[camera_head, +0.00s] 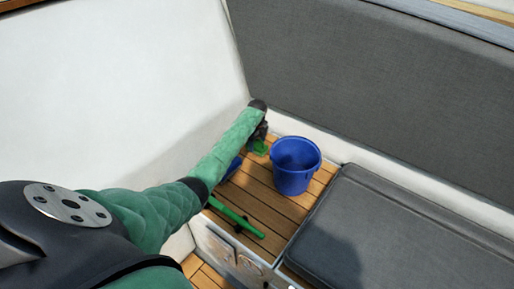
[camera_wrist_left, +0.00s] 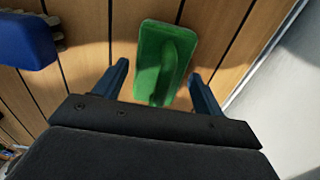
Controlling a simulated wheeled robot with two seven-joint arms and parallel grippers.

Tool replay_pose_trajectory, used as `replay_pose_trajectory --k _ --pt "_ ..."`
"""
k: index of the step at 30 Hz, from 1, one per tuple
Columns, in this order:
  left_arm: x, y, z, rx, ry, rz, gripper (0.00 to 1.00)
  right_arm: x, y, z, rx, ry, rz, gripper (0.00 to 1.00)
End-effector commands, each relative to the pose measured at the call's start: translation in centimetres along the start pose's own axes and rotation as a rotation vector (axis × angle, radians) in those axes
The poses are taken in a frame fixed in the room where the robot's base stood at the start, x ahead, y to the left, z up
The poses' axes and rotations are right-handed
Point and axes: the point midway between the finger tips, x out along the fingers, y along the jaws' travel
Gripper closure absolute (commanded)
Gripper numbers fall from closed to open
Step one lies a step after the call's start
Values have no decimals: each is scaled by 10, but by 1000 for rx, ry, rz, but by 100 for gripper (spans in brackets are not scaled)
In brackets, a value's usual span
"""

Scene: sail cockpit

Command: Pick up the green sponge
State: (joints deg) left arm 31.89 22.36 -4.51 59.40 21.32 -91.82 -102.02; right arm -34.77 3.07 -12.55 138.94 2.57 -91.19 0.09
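The green sponge (camera_wrist_left: 166,58) is a flat rectangular block with a raised grip, lying on the wooden slats. In the left wrist view it sits ahead of and partly between the two fingers of my left gripper (camera_wrist_left: 160,88). The fingers are apart, with a gap visible on each side of the sponge. In the head view the sponge (camera_head: 258,147) shows only as a small green patch beside my left gripper (camera_head: 259,137), mostly hidden by the arm. My right gripper is not in either view.
A blue bucket (camera_head: 296,165) stands on the slats right of the sponge. A green-handled tool (camera_head: 236,217) lies nearer. A blue brush (camera_wrist_left: 25,40) lies left of the sponge in the wrist view. White walls, a grey backrest (camera_head: 370,75) and a grey cushion (camera_head: 395,235) surround the slats.

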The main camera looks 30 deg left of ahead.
Motion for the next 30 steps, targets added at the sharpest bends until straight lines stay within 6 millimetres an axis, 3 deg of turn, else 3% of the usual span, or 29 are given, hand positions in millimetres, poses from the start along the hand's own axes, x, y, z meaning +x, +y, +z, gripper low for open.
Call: replay_pose_trajectory --k 1,5,16,30 --pt "0 0 0 0 0 0 40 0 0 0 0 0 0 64" --pt "0 0 0 0 0 0 65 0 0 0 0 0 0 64" --pt "-8 -1 1 0 -1 -2 66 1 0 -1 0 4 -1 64" --pt "-85 -1 1 0 -2 -2 66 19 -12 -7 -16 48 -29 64"
